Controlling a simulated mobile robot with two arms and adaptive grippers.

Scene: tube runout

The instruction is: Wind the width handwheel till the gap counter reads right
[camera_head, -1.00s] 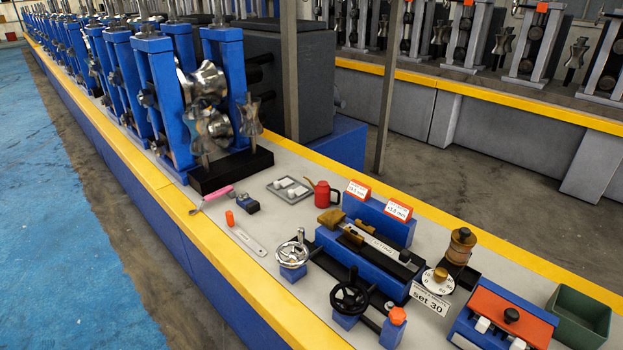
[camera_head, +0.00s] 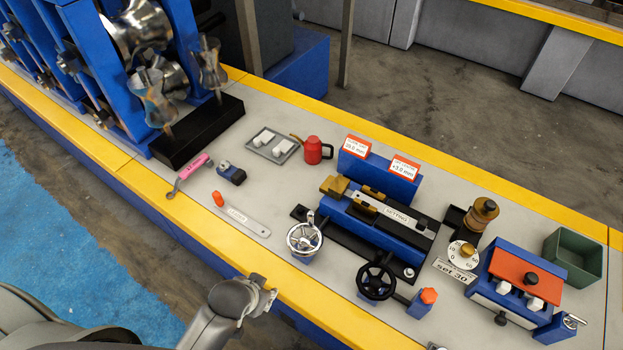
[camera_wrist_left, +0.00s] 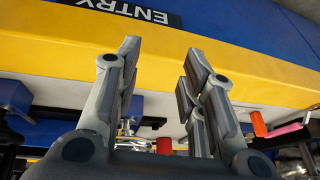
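Two handwheels stand on the bench: a chrome one (camera_head: 304,238) and a black one (camera_head: 376,281), at the front of the blue setting unit (camera_head: 400,226). I cannot tell which is the width wheel. Two red-and-white readout cards, one (camera_head: 357,147) seeming to read 38.0 mm and one (camera_head: 404,168) +3.0 mm, stand behind the unit; the small print is unreadable. My left gripper (camera_head: 268,292) is over the yellow front edge, left of and nearer than the chrome wheel, touching neither wheel. In the left wrist view its fingers (camera_wrist_left: 160,65) are apart and empty. My right gripper is out of view.
An orange plug (camera_head: 218,199), a label strip (camera_head: 247,221), a pink-handled tool (camera_head: 194,167), a red oil can (camera_head: 313,151) and a grey tray (camera_head: 272,145) lie left. A dial (camera_head: 463,254), an orange-topped block (camera_head: 527,277) and a green bin (camera_head: 574,258) stand right.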

